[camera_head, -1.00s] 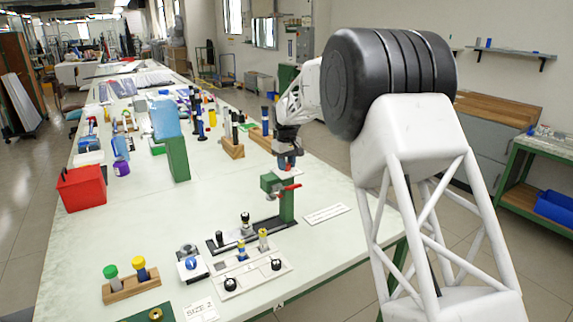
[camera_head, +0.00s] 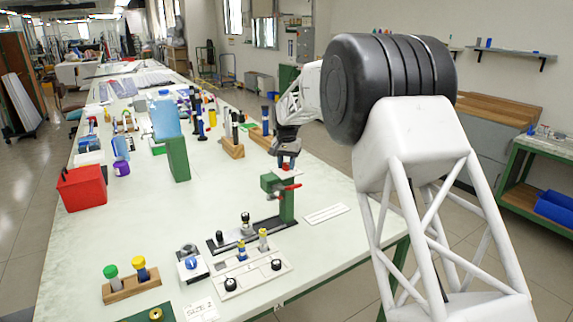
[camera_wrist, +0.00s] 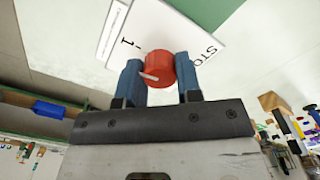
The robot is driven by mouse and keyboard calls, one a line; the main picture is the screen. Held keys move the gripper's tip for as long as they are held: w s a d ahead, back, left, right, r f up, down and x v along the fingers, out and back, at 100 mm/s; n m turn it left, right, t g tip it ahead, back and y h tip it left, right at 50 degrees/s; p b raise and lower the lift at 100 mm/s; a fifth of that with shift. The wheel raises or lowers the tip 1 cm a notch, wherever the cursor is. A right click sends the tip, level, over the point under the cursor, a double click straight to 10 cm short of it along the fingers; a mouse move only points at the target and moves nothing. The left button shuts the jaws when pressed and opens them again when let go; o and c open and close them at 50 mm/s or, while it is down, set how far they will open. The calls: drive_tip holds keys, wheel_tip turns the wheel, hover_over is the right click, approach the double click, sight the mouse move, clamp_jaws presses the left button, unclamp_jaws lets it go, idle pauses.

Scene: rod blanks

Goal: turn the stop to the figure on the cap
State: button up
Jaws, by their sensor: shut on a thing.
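My gripper (camera_wrist: 160,80) is shut on the red stop knob (camera_wrist: 159,66), with a blue finger on each side of it. A white pointer mark on the knob points to the lower left in the wrist view. The white plate around the knob (camera_wrist: 172,28) carries a "1" and part of a word starting "STO"; other figures are hidden or out of view. In the head view my gripper (camera_head: 287,163) is over the top of the green stand (camera_head: 287,207). I cannot make out a figure on any cap.
A red lever (camera_head: 290,187) sticks out of the stand. Nearer are a white panel with knobs (camera_head: 250,283), a wooden rack (camera_head: 130,286) with green-capped and yellow-capped pieces, and a "SIZE 2" card (camera_head: 201,311). A red bin (camera_head: 82,188) stands left.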

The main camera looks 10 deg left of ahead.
sight(287, 164)
drive_tip(key=shift+m, duration=0.6)
drive_tip(key=o, duration=0.9)
drive_tip(key=shift+o, duration=0.2)
drive_tip(key=shift+r, duration=0.1)
drive_tip(key=shift+r, duration=3.85)
